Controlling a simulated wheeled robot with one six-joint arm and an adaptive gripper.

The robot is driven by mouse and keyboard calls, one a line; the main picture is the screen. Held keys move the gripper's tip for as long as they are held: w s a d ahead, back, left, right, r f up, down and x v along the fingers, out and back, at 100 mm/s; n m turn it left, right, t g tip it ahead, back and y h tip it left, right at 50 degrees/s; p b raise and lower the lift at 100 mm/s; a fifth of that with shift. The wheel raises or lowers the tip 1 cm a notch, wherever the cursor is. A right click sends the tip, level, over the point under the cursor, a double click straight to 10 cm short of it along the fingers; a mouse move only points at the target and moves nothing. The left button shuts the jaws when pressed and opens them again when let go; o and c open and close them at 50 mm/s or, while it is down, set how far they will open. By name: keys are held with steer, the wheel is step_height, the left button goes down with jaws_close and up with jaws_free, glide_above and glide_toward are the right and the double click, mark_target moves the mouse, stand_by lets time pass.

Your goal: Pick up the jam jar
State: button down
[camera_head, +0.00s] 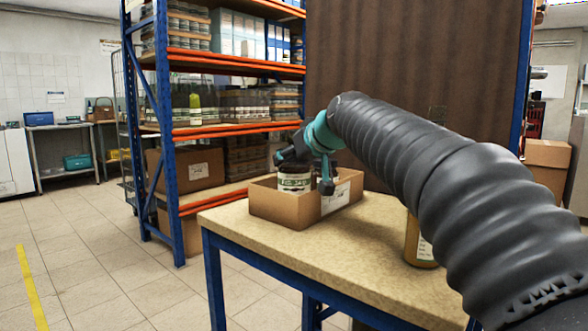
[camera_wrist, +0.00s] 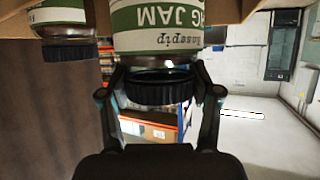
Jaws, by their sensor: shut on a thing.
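The jam jar has a green and white label reading "JAM" and a black lid. In the wrist view, where it shows upside down, the jam jar (camera_wrist: 160,35) sits between the two fingers of my gripper (camera_wrist: 160,95), which are shut on it near the lid. In the head view my gripper (camera_head: 305,172) is over an open cardboard box (camera_head: 277,209) on the table, and the jar (camera_head: 294,182) shows low between the fingers, at the box. Its base is hidden behind the box wall, so I cannot tell whether it touches the bottom.
A second jar (camera_wrist: 65,40) with a similar label is beside it in the wrist view. A yellowish container (camera_head: 418,248) stands on the table (camera_head: 310,250), right of the box. A blue and orange shelf rack (camera_head: 165,130) rises behind. The table's front left is clear.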

step_height(320, 180, up, 15)
steer(key=p, duration=0.5)
steer(key=shift+f, duration=0.15)
steer(key=shift+s, duration=0.1)
